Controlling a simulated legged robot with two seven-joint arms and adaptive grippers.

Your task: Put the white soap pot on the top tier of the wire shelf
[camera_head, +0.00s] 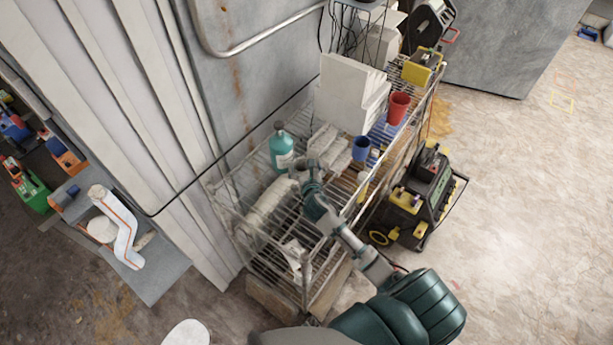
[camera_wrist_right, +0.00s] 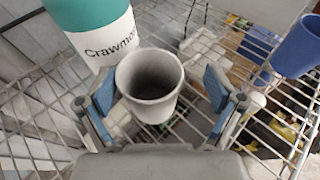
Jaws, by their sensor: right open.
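The white soap pot (camera_wrist_right: 150,84) is a round, open-topped, empty-looking pot in the right wrist view. It stands upright between the blue-padded fingers of my right gripper (camera_wrist_right: 160,92), over the wire grid. The fingers are spread, with a gap showing at the right pad. In the head view my right gripper (camera_head: 304,172) is over the top tier of the wire shelf (camera_head: 222,196), just right of the teal bottle, and largely hides the pot. The pot looks set on the wires, but its base contact is hard to see. My left gripper is out of view.
The teal bottle (camera_head: 281,150) stands close left of the pot. A blue cup (camera_head: 361,148), a red cup (camera_head: 398,107) and white boxes (camera_head: 345,90) stand farther back on the tier. White wrapped bundles (camera_head: 268,200) lie near the gripper. A black-yellow machine (camera_head: 420,195) stands right of the shelf.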

